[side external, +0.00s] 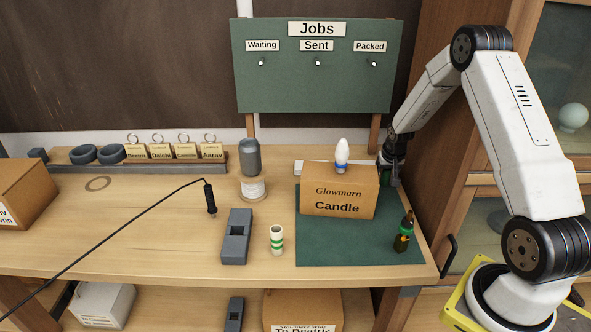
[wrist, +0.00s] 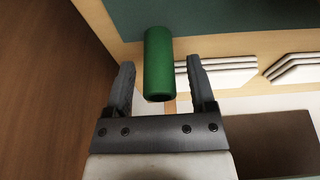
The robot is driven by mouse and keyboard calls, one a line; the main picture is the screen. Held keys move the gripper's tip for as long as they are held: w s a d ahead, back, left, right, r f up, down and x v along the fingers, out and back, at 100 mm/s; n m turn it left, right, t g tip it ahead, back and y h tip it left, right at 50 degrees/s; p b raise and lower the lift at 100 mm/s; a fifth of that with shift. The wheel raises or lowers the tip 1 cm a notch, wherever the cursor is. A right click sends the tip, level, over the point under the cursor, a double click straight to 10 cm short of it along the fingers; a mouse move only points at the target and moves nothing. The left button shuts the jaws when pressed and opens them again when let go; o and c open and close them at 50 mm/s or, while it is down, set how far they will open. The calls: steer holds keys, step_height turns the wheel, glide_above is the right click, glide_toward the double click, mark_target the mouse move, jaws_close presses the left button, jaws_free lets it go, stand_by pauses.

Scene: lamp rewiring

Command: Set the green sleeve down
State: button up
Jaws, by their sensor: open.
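The green sleeve (wrist: 159,62), a plain green tube with a dark open end, shows in the wrist view between my two fingers. A gap shows between it and each finger. My gripper (side external: 391,178) is open at the back right of the bench, just behind and right of the cardboard Candle box (side external: 338,203). In the side view the sleeve is hard to make out among the fingers and the box. I cannot tell exactly what the sleeve rests on.
A green mat (side external: 330,252) lies under the box, with a dark bottle (side external: 403,232) at its right. A white-and-green striped tube (side external: 276,240) and a grey block (side external: 236,236) stand left of it. White stacked pieces (wrist: 228,72) lie near my right finger. The wooden cabinet is close on the right.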

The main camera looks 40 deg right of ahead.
steer(key=v, duration=1.2)
steer(key=shift+a, duration=0.1)
stand_by(0.6)
steer(key=a+n, duration=0.1)
steer(key=a, duration=0.4)
steer(key=a+r+n, duration=0.1)
steer(key=a, duration=0.4)
steer(key=s+a+n+y, duration=0.1)
steer(key=a+n, duration=0.1)
steer(key=a, duration=0.3)
steer(key=shift+a+r, duration=0.15)
steer(key=shift+r, duration=0.1)
steer(key=s+a+n, duration=0.2)
steer(key=s+a, duration=0.2)
steer(key=a, duration=0.3)
steer(key=s+a+n+y, duration=0.1)
steer(key=s+a+n, duration=0.1)
steer(key=s+a, duration=0.3)
steer(key=shift+s+a+f+n, duration=0.2)
steer(key=shift+a+n, duration=0.2)
steer(key=shift+a, duration=0.7)
